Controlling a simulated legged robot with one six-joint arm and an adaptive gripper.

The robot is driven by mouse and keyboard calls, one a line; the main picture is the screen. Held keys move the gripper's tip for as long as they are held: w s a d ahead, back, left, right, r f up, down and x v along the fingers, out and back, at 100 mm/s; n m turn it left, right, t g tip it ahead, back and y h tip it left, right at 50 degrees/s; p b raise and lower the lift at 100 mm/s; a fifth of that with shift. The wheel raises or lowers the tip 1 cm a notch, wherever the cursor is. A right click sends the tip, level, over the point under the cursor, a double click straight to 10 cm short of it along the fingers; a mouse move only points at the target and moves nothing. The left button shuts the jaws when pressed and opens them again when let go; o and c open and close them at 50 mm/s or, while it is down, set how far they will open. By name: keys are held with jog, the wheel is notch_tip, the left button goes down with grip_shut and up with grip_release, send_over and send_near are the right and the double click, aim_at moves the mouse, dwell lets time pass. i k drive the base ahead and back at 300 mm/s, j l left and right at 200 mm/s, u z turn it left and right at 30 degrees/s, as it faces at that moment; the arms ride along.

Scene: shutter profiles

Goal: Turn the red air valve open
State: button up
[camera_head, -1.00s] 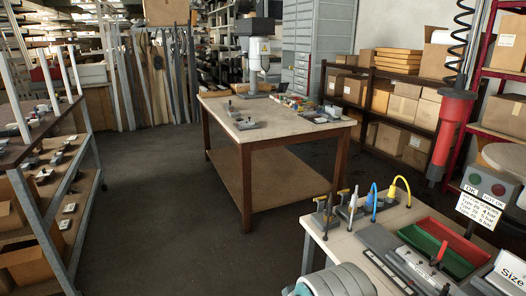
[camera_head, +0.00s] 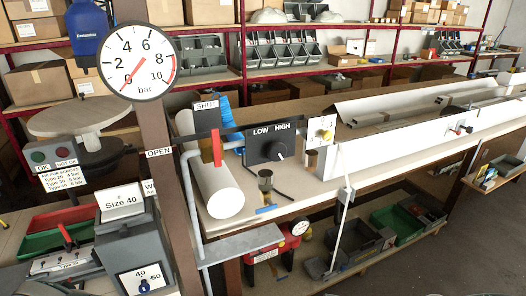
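The red air valve lever (camera_head: 217,147) stands upright beside the grey pipe, in front of a white cylinder (camera_head: 215,190). A SHUT label (camera_head: 207,105) is just above it, and an OPEN label (camera_head: 158,153) is to its left. The lever points up toward SHUT. The round pressure gauge (camera_head: 137,62) is on the brown post at upper left; its red needle points down-left near 0. My gripper is not in view, and nothing is seen touching the lever.
A LOW/HIGH switch box (camera_head: 270,143) is right of the valve. A grey Size 40 box (camera_head: 130,240) and red and green trays (camera_head: 50,225) are at lower left. A long white profile (camera_head: 420,140) runs along the bench (camera_head: 290,205). Open floor (camera_head: 440,255) is at lower right.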

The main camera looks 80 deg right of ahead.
aim_at(216, 155)
jog(key=j+z, duration=0.1)
jog(key=z, duration=2.35)
jog(key=l, duration=0.1)
